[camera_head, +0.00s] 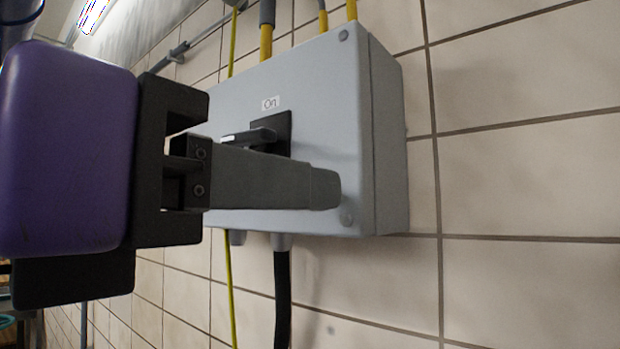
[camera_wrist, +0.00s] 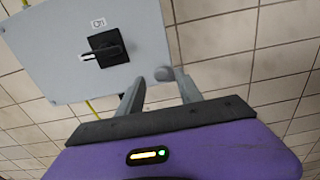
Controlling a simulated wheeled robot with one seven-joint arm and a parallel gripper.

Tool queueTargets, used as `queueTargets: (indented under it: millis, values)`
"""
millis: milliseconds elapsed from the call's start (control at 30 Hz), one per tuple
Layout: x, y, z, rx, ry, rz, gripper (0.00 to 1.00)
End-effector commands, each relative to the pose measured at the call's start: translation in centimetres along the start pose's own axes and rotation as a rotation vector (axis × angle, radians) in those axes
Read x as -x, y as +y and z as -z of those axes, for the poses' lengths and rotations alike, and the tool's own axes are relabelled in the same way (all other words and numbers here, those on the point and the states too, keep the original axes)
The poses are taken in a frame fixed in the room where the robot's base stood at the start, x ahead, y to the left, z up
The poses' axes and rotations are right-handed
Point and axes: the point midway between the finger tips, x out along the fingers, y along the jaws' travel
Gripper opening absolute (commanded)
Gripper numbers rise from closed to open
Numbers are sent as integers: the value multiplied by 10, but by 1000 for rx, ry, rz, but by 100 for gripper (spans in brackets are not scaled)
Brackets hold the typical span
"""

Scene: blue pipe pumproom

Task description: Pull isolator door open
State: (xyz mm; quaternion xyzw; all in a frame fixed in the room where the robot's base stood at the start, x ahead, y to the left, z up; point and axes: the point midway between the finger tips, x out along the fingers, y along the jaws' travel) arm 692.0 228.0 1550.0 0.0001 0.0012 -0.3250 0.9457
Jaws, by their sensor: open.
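The isolator is a grey box on the tiled wall, and its door (camera_head: 225,110) is the flat front face, which looks shut. The door also shows in the wrist view (camera_wrist: 60,40). In the wrist view, my gripper (camera_wrist: 158,78) is open near the box's lower right corner. Contact with the door cannot be told.
Yellow-ended conduits (camera_head: 266,42) enter the box from above. A black cable (camera_head: 282,295) and a thin yellow-green cable (camera_head: 229,285) run down below it. The tiled wall (camera_head: 520,180) to the right of the box is bare.

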Motion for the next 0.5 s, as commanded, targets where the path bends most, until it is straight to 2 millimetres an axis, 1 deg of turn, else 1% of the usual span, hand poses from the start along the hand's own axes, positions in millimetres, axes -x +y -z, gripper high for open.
queueTargets:
  millis: [33,200,333,500]
  values:
    - [-8,-1,-2,0,-1,2,43]
    - [-26,0,-1,0,-1,2,43]
    - [-32,0,0,0,-1,0,43]
    - [-33,0,0,0,-2,-1,43]
